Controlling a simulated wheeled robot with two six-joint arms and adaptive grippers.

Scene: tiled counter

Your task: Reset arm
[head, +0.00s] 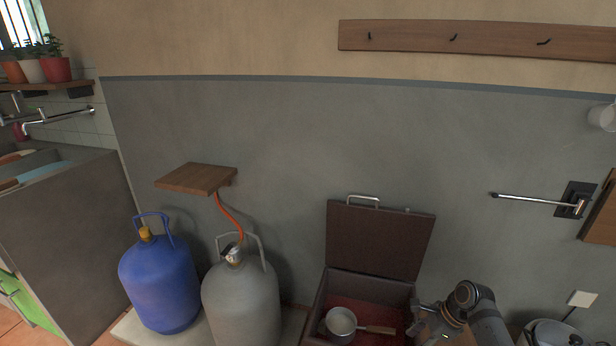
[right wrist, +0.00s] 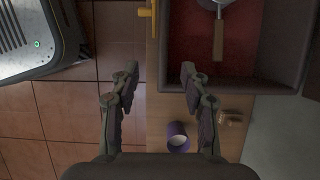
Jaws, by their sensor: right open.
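My right gripper (right wrist: 158,85) is open and empty in the right wrist view, its two fingers well apart above the edge of a wooden surface and the tiled floor. In the head view my right arm comes in at the bottom right, and the right gripper (head: 428,318) is beside the front right corner of an open box (head: 318,300). The gripper's fingertips are hard to make out there. My left gripper is not in view.
A saucepan (head: 341,324) with a wooden handle lies in the box, whose lid (head: 378,240) stands open against the wall. A blue gas bottle (head: 160,285) and a grey one (head: 240,305) stand left of it. A purple cup (right wrist: 178,138) is near my right gripper.

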